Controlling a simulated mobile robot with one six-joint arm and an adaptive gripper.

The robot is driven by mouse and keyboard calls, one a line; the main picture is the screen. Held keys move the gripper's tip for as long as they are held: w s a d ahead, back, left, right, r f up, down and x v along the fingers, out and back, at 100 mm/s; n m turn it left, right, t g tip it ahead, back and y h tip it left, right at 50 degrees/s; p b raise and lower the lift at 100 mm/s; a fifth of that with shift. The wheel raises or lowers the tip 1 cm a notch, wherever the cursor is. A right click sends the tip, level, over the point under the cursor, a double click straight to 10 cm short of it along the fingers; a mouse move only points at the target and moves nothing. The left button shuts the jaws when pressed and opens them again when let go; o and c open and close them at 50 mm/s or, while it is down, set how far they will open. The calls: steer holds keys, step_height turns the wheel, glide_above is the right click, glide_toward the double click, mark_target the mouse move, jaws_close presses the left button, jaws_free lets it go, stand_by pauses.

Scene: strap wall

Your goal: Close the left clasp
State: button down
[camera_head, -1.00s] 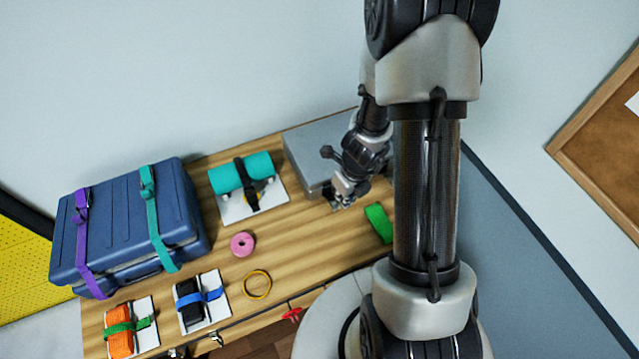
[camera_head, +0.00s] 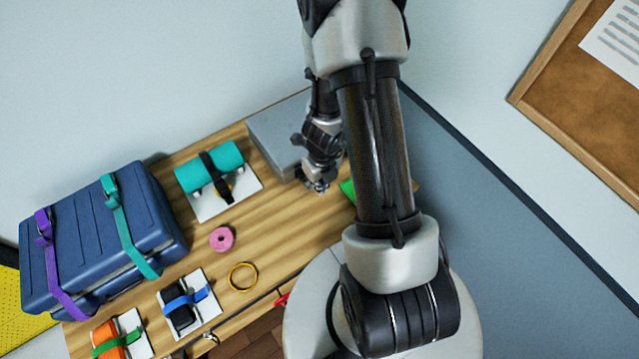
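My gripper (camera_head: 320,187) points down at the front of a grey metal case (camera_head: 272,130) on the far right part of the table. It is small and dark here, and I cannot tell if its fingers are open or shut, or if they touch the case. My arm covers the case's right part, and I cannot make out a left clasp on its front.
A blue suitcase (camera_head: 82,230) with purple and teal straps stands at the left. A teal roll (camera_head: 222,162), pink tape roll (camera_head: 222,239), yellow ring (camera_head: 243,277), blue-strapped block (camera_head: 184,305) and orange block (camera_head: 108,340) lie on the table. A green block (camera_head: 348,190) is partly behind my arm.

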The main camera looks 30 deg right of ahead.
mark_target(311, 186)
steer(key=f+b, duration=0.4)
steer(key=f, duration=0.1)
steer(key=f+b, duration=0.2)
steer(key=shift+w+f, duration=0.3)
steer(key=shift+w, duration=0.05)
steer(key=shift+r, duration=0.25)
steer(key=r+p, duration=0.1)
steer(key=p, duration=0.1)
steer(key=w+r+p, duration=0.1)
steer(key=r+p, duration=0.1)
steer(key=p, duration=0.1)
steer(key=shift+w, duration=0.15)
steer(key=w+r+p, duration=0.2)
steer(key=p, duration=0.2)
steer(key=shift+w+a+r+p, duration=0.1)
steer(key=shift+r+p, duration=0.05)
steer(key=shift+p, duration=0.2)
steer(key=shift+w+f+b, duration=0.1)
steer(key=shift+f+b, duration=0.25)
steer(key=shift+r, duration=0.2)
steer(key=shift+r+p, duration=0.7)
steer(key=shift+p, duration=0.15)
